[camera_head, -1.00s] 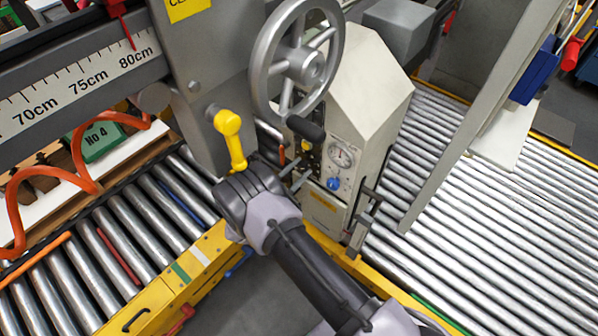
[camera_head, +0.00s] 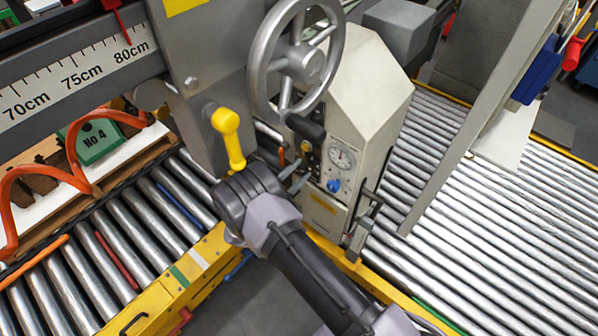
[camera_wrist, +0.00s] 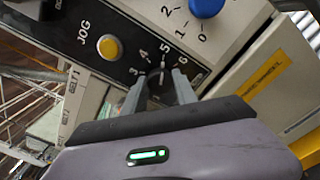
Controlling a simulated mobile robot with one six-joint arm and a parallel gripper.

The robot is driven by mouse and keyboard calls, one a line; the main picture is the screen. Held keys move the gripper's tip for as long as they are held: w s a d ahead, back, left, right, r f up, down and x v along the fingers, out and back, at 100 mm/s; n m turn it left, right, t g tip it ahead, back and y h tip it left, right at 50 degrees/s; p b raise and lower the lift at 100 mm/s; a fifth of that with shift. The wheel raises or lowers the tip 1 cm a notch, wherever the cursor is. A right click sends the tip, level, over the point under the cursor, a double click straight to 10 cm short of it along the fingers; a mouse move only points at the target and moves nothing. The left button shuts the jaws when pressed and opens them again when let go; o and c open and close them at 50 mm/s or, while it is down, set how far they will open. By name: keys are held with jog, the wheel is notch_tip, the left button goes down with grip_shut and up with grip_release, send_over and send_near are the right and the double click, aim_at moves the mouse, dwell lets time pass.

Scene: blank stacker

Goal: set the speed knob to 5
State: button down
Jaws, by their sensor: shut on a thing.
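The dark speed knob (camera_wrist: 163,76) sits on the black panel in the wrist view, with the marks 3, 4, 5 and 6 around its upper side. A pale pointer line on it points at or very near the 5. My gripper (camera_wrist: 159,84) has a finger on each side of the knob and is shut on it. The lower part of the knob is hidden by my gripper. In the head view my gripper (camera_head: 294,178) is at the front panel of the beige control box (camera_head: 365,85), and the knob cannot be made out there.
A yellow JOG button (camera_wrist: 110,47) and a blue knob (camera_wrist: 207,6) with its own number scale are close by. A handwheel (camera_head: 253,75) stands above the panel. A yellow lever (camera_head: 230,135) rises beside my wrist. Rollers (camera_head: 480,230) lie to the right.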

jog(key=c, duration=1)
grip_release()
jog(key=shift+o, duration=0.2)
jog(key=p+v, duration=0.3)
jog(key=v, duration=1.4)
jog(key=shift+s, duration=0.2)
jog(key=shift+a+r, duration=0.1)
